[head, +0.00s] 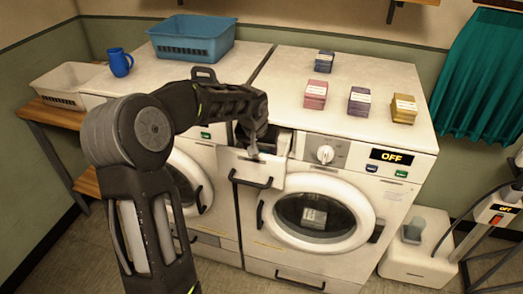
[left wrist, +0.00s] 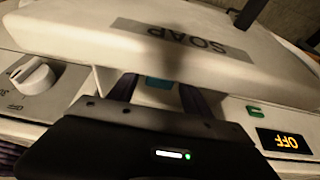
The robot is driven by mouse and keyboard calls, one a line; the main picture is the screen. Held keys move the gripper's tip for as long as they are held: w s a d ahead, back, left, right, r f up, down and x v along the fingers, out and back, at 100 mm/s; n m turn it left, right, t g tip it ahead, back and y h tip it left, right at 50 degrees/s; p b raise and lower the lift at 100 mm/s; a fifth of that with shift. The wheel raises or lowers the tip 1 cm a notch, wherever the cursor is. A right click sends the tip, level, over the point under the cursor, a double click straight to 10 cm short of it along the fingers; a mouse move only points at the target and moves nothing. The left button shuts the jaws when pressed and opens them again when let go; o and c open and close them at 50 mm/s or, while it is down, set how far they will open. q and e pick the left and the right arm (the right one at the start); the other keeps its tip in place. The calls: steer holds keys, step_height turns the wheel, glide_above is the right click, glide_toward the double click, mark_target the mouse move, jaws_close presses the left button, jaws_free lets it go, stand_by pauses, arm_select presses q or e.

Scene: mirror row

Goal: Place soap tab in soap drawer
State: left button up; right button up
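The soap drawer (head: 252,168) of the right-hand washer is pulled out; its front also shows in the left wrist view, marked SOAP upside down (left wrist: 195,40). My left gripper (head: 252,146) points down at the open drawer. In the left wrist view its two dark fingers (left wrist: 158,95) stand apart, with a small teal patch (left wrist: 158,83) visible between them. The patch may be the soap tab; most of it is hidden, and I see no finger touching it. My right gripper is not in view.
A blue basket (head: 192,45) and blue mug (head: 119,62) are further left. The round washer door (head: 316,213) is shut; the display reads OFF.

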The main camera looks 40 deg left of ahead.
arm_select(q)
steer(key=shift+r, duration=0.35)
steer(key=b+v, duration=0.1)
steer(key=v, duration=1)
steer(key=shift+s+r, duration=0.2)
steer(key=shift+r, duration=0.05)
steer(key=shift+d, duration=0.1)
